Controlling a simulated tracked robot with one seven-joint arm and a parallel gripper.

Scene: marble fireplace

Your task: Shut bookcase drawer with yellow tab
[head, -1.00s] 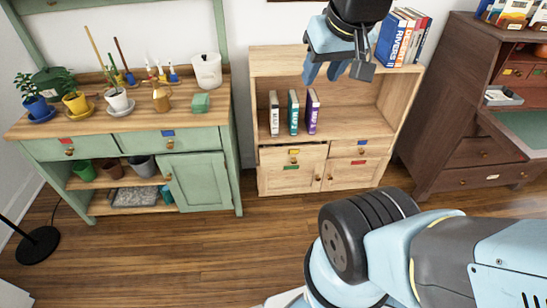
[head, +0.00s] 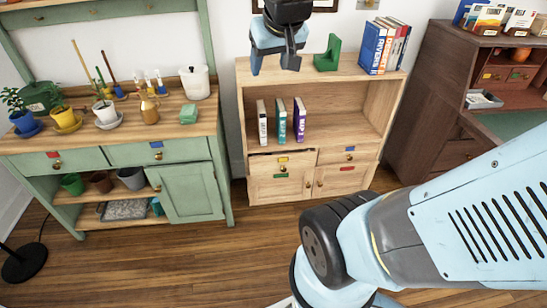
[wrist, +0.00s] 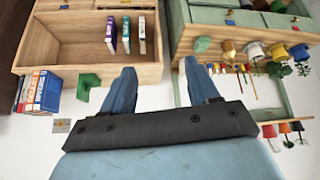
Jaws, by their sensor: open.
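The light wooden bookcase (head: 245,120) stands against the wall in the middle of the head view. Its left drawer with the yellow tab (head: 283,159) appears to stand a little out, with a dark gap along its top edge. The drawer's round knob (head: 283,168) faces me. My gripper (head: 273,66) is open and empty, high above the drawer near the bookcase's top left part. In the wrist view my gripper (wrist: 160,66) has both fingers apart with nothing between them. The bookcase (wrist: 85,50) appears upside down there; I cannot make out the yellow tab.
A drawer with a blue tab (head: 350,149) is beside it, with cabinet doors below. Books (head: 385,48) and a green bookend (head: 328,54) stand on top. A green potting bench (head: 190,195) is left, a dark desk (head: 430,110) right. Floor in front is clear.

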